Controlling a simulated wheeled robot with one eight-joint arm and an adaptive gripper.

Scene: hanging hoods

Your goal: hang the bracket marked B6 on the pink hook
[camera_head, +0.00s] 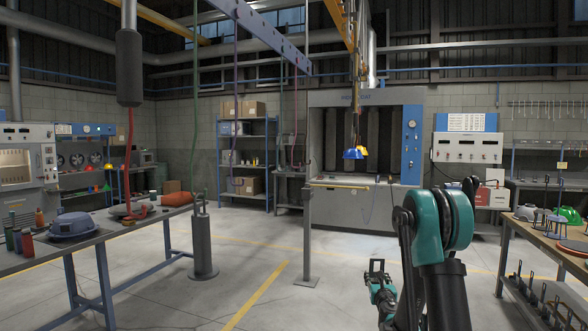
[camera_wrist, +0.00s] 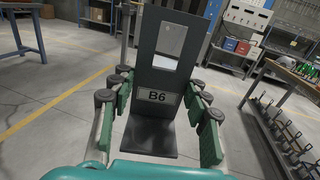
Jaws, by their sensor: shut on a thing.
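The bracket marked B6 (camera_wrist: 160,80) is a dark grey upright plate with a rectangular window near its top, a "B6" label below it and a flat foot. My gripper (camera_wrist: 157,92) has its green fingers on both sides of the plate and is shut on it. In the head view my gripper (camera_head: 381,288) is low at centre right, with the bracket's dark frame (camera_head: 377,265) showing above it. A thin pink line (camera_head: 296,100) hangs from the overhead rail, left of the booth; its hook end is too small to make out.
A table (camera_head: 95,240) stands left, and a bench (camera_head: 515,235) with a rack of brackets below stands right. A grey post (camera_head: 308,235) stands in the middle. The floor around it is largely clear.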

